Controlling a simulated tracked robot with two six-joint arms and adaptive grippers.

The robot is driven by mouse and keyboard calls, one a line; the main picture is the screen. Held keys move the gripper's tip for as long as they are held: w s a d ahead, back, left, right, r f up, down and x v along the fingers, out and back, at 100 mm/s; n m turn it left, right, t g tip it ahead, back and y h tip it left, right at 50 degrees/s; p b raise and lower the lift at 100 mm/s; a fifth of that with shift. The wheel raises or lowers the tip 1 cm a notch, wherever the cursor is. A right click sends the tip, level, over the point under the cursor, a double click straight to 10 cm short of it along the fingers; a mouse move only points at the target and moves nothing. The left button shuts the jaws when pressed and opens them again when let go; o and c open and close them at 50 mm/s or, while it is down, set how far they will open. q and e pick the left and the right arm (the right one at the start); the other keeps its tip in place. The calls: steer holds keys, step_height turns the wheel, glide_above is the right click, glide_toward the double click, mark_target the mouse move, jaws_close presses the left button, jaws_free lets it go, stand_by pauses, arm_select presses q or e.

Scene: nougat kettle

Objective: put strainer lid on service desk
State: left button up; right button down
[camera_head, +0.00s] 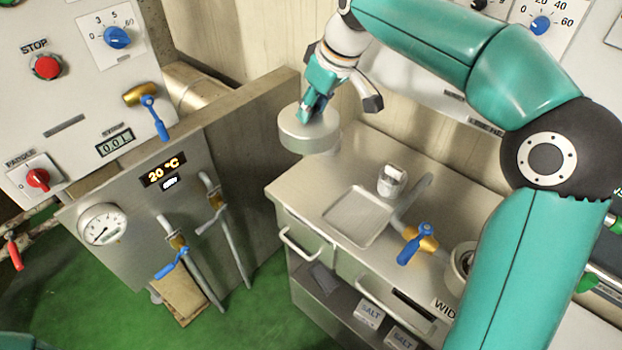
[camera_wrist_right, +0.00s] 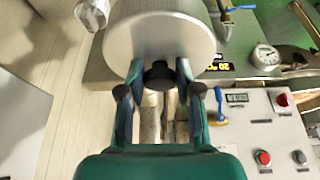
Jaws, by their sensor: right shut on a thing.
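My right gripper (camera_head: 312,110) is shut on the strainer lid (camera_head: 305,138), a round, pale metal piece. The lid is held up in the air at the back left corner of the service desk (camera_head: 305,188), and I cannot tell how far above the top it is. In the right wrist view the lid (camera_wrist_right: 165,38) lies beyond the fingers, which close around its dark knob (camera_wrist_right: 159,76). The desk has a metal top with a square sink and drawers below. My left gripper is not in view.
A small metal container (camera_head: 391,182) stands behind the sink (camera_head: 357,217). A grey faucet pipe and blue-handled valve (camera_head: 414,243) rise at its right. A steel panel (camera_head: 150,215) with gauge and taps stands left of the desk. Bare desk top lies left of the sink.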

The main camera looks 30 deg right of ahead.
mark_target(334, 137)
step_height(334, 137, down, 17)
steer(key=shift+f+b, duration=0.2)
steer(key=shift+b, duration=0.2)
steer(key=c, duration=0.8)
jaws_free()
steer(key=v, duration=1.2)
steer(key=shift+w+r, duration=0.1)
steer(key=shift+r, duration=0.05)
